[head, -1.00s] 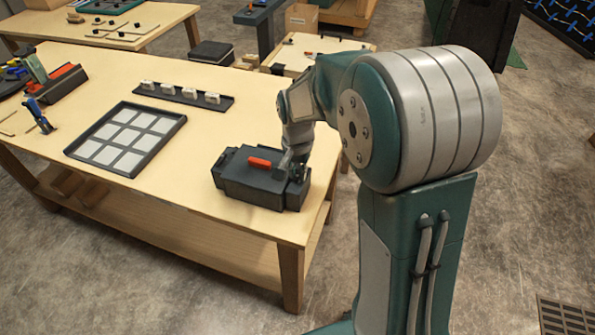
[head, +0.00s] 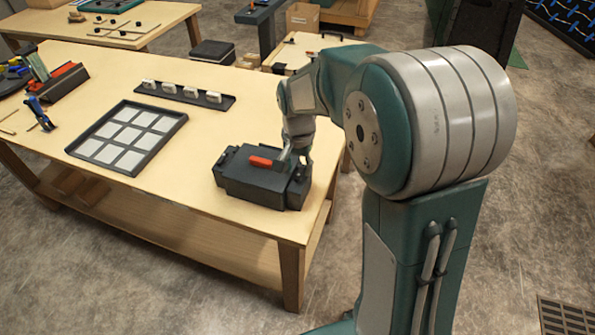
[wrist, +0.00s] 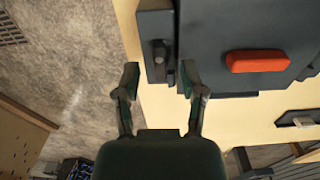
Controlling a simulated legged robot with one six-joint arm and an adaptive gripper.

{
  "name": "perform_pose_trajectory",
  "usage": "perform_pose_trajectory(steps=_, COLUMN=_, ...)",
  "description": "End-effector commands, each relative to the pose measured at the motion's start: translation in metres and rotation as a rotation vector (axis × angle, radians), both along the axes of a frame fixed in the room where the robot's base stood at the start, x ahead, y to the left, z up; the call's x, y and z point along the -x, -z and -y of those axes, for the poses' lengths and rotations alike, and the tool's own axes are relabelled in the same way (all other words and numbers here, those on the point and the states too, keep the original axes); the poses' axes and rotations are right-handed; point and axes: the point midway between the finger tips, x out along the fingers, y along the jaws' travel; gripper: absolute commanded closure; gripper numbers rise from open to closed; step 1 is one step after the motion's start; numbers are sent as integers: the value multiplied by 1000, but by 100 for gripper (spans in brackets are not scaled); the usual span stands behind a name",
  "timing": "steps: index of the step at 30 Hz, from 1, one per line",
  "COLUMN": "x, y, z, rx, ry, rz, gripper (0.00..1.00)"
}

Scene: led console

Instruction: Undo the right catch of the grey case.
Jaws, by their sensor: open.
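The dark grey case (head: 262,188) lies shut on the near right part of the wooden table, with a red handle (head: 262,162) on top. In the wrist view the case (wrist: 215,25) fills the upper right, with its red handle (wrist: 258,61) to the right. The right catch (wrist: 160,50) is a small dark piece on the case's end. My gripper (wrist: 160,80) is open and empty, its fingertips apart below the catch in that picture. In the head view my gripper (head: 286,158) is over the case's right end. I cannot tell whether the catch is undone.
A dark framed tray of pale squares (head: 128,137) lies left of the case. A dark strip with several white blocks (head: 185,94) lies behind it. Tools (head: 45,85) lie at the table's left. The table's right edge is close to the case.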

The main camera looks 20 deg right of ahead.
Motion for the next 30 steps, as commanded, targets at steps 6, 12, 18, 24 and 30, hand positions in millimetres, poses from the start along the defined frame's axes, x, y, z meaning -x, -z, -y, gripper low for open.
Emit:
perform_pose_trajectory(steps=6, x=-1, y=-48, z=-1, rx=1, ry=-1, rz=4, gripper=47)
perform_pose_trajectory(steps=12, x=-1, y=-83, z=-2, rx=1, ry=-1, rz=1, gripper=47)
perform_pose_trajectory(steps=18, x=-1, y=-97, z=-2, rx=1, ry=-1, rz=-2, gripper=47)
perform_pose_trajectory(steps=24, x=-1, y=-98, z=-2, rx=0, ry=0, rz=-3, gripper=47)
perform_pose_trajectory(steps=30, x=-1, y=-97, z=-2, rx=0, ry=0, rz=-3, gripper=47)
